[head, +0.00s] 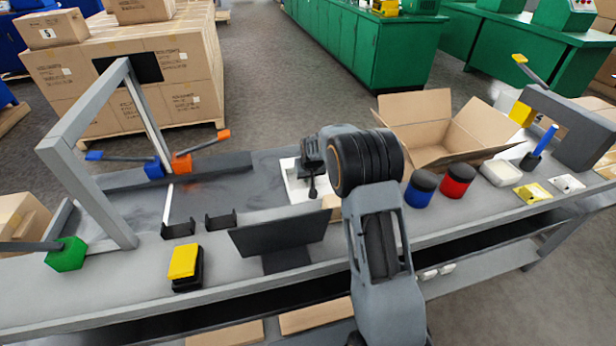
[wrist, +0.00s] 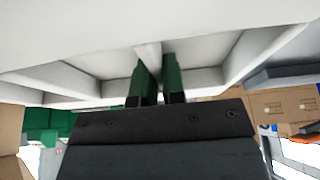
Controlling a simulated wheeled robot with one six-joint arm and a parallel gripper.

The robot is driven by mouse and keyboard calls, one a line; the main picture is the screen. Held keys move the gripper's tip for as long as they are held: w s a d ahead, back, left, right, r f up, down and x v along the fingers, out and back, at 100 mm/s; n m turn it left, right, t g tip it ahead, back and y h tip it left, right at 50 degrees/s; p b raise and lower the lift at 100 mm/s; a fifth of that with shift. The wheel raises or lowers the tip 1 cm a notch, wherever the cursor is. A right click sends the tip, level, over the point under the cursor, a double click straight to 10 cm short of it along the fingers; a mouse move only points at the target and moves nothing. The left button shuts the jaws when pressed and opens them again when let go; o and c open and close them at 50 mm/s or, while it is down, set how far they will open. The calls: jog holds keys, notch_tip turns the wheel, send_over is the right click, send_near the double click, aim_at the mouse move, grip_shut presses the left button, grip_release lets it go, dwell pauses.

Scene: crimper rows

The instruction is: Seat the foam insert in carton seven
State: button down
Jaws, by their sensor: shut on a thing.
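The white foam insert (head: 297,190) is in the middle of the head view, over the bench and partly hidden by my arm. In the wrist view the insert (wrist: 60,35) fills the top, with recesses and ribs. My gripper (wrist: 158,75) has its green fingers closed on a rib of it. In the head view my gripper (head: 312,185) is dark and small against the insert. A tan cardboard piece (head: 331,203) shows just beside the insert, mostly hidden by my arm. I cannot read a seven on any carton.
A large open carton (head: 430,125) stands right of my arm. Blue (head: 420,190) and red (head: 458,182) black-topped jars stand before it. A dark screen (head: 278,235) and a grey frame (head: 95,150) stand left on the bench (head: 130,290). Stacked cartons (head: 130,85) lie beyond.

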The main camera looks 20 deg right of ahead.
jog(key=c, duration=1.2)
grip_release()
